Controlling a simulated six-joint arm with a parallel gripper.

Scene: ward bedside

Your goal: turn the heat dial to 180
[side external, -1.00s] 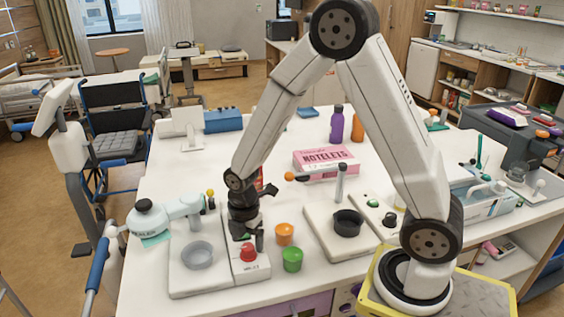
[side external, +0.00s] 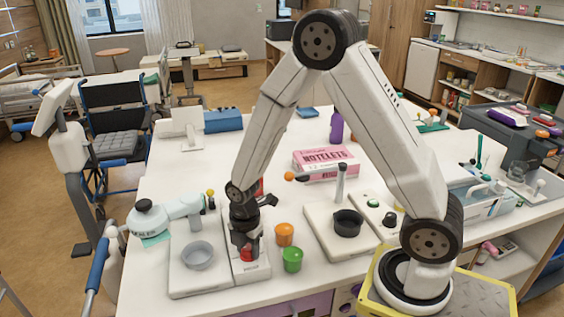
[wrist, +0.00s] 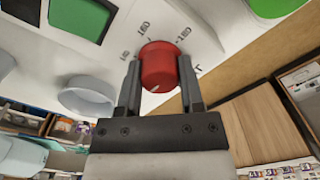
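The red heat dial (wrist: 160,68) stands on the narrow white control panel of the bedside device. It also shows partly in the side view (side external: 250,252), below my gripper. My gripper (wrist: 160,75) points down over the panel, with one finger on each side of the dial. No clear gap shows between the fingers and the dial's sides. A short white mark on the dial is at its near lower edge in the wrist view. My gripper in the side view (side external: 246,246) hides part of the panel.
A grey bowl (side external: 197,256) sits on the white plate left of the panel. A pink Notelets box (side external: 326,162) lies behind.

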